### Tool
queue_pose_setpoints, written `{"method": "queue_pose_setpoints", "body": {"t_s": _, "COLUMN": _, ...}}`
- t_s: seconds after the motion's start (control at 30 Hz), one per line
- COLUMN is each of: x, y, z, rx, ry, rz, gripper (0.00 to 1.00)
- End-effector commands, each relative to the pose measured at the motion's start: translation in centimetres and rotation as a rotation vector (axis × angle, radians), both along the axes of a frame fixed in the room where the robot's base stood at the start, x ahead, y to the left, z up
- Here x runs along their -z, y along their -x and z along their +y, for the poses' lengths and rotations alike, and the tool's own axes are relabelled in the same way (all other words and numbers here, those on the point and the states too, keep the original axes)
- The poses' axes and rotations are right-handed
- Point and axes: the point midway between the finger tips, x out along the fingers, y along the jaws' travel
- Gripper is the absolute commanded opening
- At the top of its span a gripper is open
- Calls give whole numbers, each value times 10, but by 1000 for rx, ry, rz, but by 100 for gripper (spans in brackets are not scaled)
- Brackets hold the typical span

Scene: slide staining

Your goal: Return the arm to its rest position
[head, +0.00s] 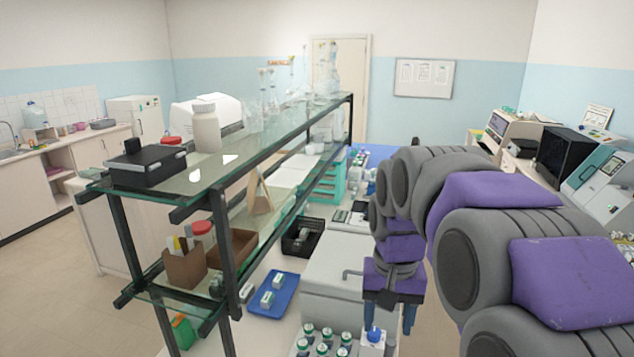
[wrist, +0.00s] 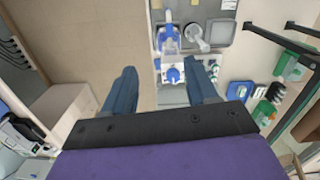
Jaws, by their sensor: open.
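My gripper (head: 398,318) hangs from the grey and purple arm at the right of the head view, fingers pointing down. In the wrist view my gripper (wrist: 162,92) shows two blue fingers spread wide apart with nothing held between them. A white bottle with a blue cap (head: 373,338) stands just below and left of the fingers in the head view. In the wrist view a blue-capped item (wrist: 173,75) lies beyond the fingers, nearer the right one. I cannot tell how large the gap to it is.
A glass shelf (head: 230,168) on a dark frame runs along the left of the bench. A blue tray (head: 264,309), a black crate (head: 290,250) and several green-capped bottles (head: 325,336) are on the bench. Open floor (wrist: 95,45) shows left in the wrist view.

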Motion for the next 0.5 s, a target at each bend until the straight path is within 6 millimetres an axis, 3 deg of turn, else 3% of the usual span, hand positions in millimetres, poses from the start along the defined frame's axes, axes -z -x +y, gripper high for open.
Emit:
{"method": "queue_pose_setpoints", "body": {"t_s": 0.03, "x": 19, "y": 20, "z": 0, "rx": -15, "ry": 1, "rz": 9, "gripper": 57}}
{"method": "queue_pose_setpoints", "body": {"t_s": 0.5, "x": 158, "y": 187, "z": -2, "rx": -154, "ry": -10, "rz": 85, "gripper": 57}}
